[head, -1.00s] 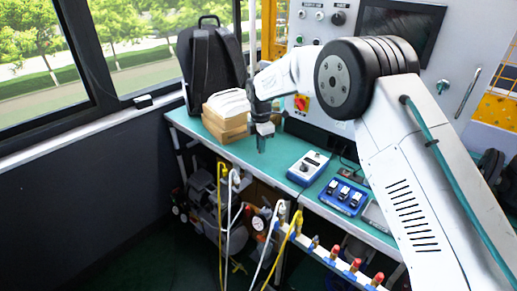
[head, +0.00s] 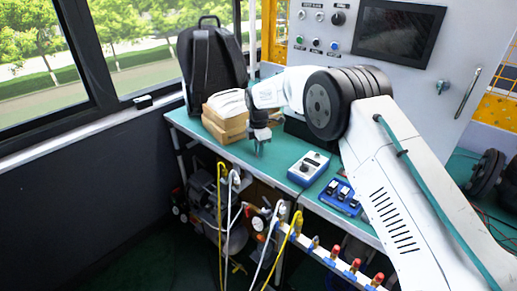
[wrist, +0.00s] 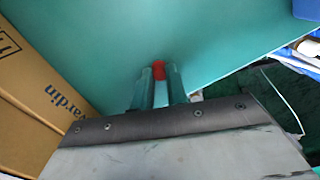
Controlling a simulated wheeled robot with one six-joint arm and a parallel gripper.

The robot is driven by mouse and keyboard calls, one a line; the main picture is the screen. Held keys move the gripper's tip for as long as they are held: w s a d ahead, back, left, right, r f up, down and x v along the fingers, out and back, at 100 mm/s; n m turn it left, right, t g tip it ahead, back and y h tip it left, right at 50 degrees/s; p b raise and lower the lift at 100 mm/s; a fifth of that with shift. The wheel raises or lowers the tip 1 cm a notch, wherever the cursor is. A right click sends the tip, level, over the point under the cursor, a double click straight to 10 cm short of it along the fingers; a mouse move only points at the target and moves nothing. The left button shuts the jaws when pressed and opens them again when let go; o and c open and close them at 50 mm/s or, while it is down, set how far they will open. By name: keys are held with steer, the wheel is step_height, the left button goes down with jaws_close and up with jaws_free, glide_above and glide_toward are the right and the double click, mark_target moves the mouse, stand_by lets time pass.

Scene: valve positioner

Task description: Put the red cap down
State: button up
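The red cap (wrist: 158,70) shows between my fingertips in the wrist view, with a finger against each side of it. My gripper (wrist: 158,76) is shut on it, over the green bench top (wrist: 215,35). I cannot tell whether the cap touches the bench. In the head view my gripper (head: 260,149) points down close to the bench's front edge, just right of the cardboard boxes. The cap cannot be made out there.
Cardboard boxes (head: 224,128) stand close on the left; one box (wrist: 35,85) also shows in the wrist view. A blue-white control box (head: 308,168) and a blue tray (head: 340,197) lie to the right. Hoses (head: 228,210) hang below the front edge.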

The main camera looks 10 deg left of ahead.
steer(key=shift+o, duration=1.4)
steer(key=shift+r, duration=0.1)
step_height(320, 180, up, 12)
steer(key=shift+r, duration=0.15)
